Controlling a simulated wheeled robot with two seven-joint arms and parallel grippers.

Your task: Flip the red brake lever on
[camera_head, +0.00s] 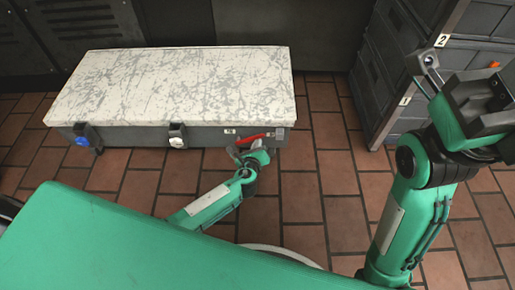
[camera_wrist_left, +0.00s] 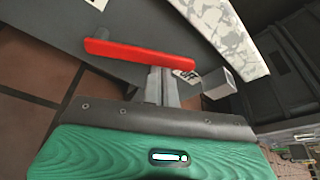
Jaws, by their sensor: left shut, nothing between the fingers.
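The red brake lever (camera_head: 257,136) is on the front face of the long, low grey box with a scuffed white top, near its right end. In the left wrist view the lever (camera_wrist_left: 140,53) is a straight red bar, with a partly hidden white label by its right end. My left gripper (camera_head: 243,153) is at the lever. In the wrist view its closed grey fingers (camera_wrist_left: 160,86) are just below the bar, with nothing between them; I cannot tell if they touch it. My right gripper (camera_head: 430,75) is raised at the right, away from the lever, its jaw opening unclear.
The box's white top (camera_head: 170,85) is bare. A blue knob (camera_head: 81,141) and a dark-and-white switch (camera_head: 177,137) are on its front. Stacked dark drawers (camera_head: 400,85) stand at the right. A grey block (camera_wrist_left: 218,83) juts out near the lever. Brick-tiled floor (camera_head: 320,190) lies open in front.

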